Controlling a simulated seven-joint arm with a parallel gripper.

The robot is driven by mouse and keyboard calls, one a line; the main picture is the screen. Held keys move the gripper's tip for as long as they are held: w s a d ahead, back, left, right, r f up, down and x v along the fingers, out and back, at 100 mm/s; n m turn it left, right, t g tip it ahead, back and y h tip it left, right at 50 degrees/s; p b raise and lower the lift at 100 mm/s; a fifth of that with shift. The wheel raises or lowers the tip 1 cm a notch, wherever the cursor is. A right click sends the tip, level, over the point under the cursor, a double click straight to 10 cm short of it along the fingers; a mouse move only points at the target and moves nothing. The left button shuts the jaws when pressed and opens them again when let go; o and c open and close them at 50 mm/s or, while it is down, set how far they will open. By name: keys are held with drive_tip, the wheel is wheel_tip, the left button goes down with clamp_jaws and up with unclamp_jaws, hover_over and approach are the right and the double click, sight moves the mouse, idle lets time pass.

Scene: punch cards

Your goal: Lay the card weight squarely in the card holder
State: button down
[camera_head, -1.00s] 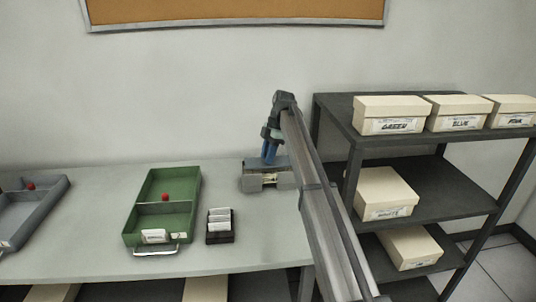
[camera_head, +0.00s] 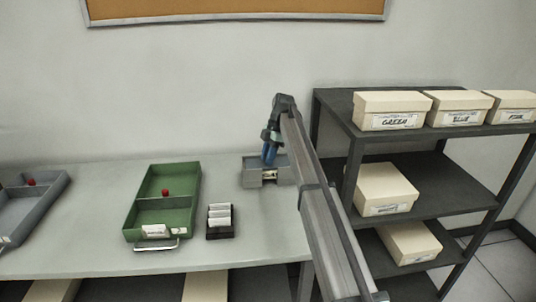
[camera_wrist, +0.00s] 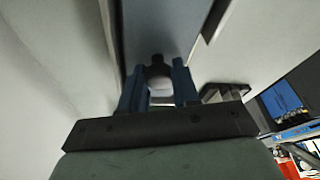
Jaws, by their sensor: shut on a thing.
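The card holder (camera_head: 253,178) is a grey open-topped box with a notch in its front wall, at the back right of the table. My gripper (camera_head: 269,156) has blue fingers and points down into the holder. In the wrist view my gripper (camera_wrist: 158,85) is shut on the dark round knob (camera_wrist: 158,60) of the card weight. The weight's dark plate (camera_wrist: 150,25) shows beyond the knob there. In the head view the weight is mostly hidden by the fingers and holder walls. I cannot tell whether it rests on the bottom or lies squarely.
A green tray (camera_head: 131,218) with a red knob inside stands left of the holder. A small black box (camera_head: 222,236) of white cards stands between them, nearer the front. A grey tray (camera_head: 55,194) is at far left. A dark shelf (camera_head: 440,182) with cream boxes stands right.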

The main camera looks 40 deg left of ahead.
drive_tip(key=c, duration=0.8)
unclamp_jaws()
drive_tip(key=shift+o, duration=0.2)
drive_tip(key=v, duration=1.4)
drive_tip(key=shift+s, duration=0.1)
